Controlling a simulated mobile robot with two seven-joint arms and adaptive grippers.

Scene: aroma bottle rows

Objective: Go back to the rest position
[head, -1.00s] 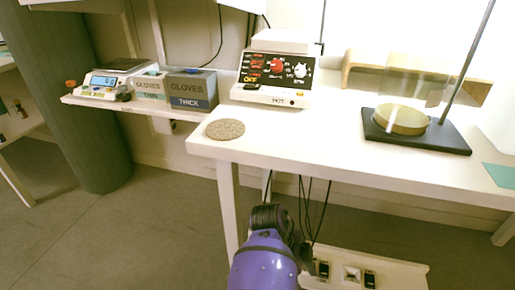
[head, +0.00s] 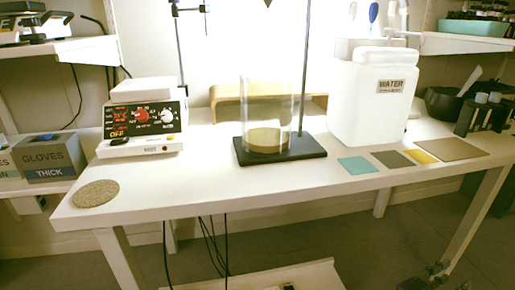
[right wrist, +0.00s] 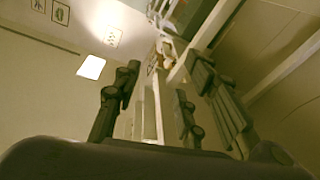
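My right gripper (head: 436,274) shows small and dark at the bottom right of the head view, low by the table's right front leg and below the tabletop. In the right wrist view its two dark fingers (right wrist: 153,95) stand apart with nothing between them, so it is open and empty. My left gripper is not in view.
The white table (head: 300,188) holds a hotplate (head: 146,143), cork mat (head: 95,193), glass vessel on a black stand (head: 308,147), WATER container (head: 372,105) and several coloured mats (head: 393,159). The GLOVES THICK box (head: 50,158) is at left. Its front strip is mostly clear.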

